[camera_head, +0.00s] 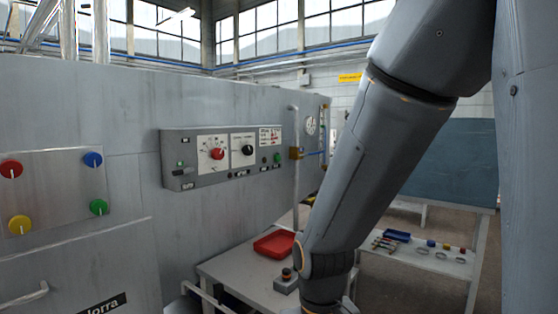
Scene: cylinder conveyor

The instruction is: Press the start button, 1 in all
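A grey control box (203,181) is mounted on the machine wall at the middle left. It bears a red knob (217,154), a black knob (248,150), a small green button (277,157) at its right end and a small green spot at its left end. Its labels are too small to read, so I cannot tell which one is the start button. A small box with a dark, orange-ringed button (286,275) stands on the table below. My arm reaches down across the right half, in front of the table. My gripper is below the bottom edge, out of view.
A plate (60,195) with red, blue, yellow and green knobs is at the left. A red tray (274,244) lies on the grey table (225,268). A vertical pipe (295,200) stands right of the control box. Another table (420,260) with small parts is behind my arm.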

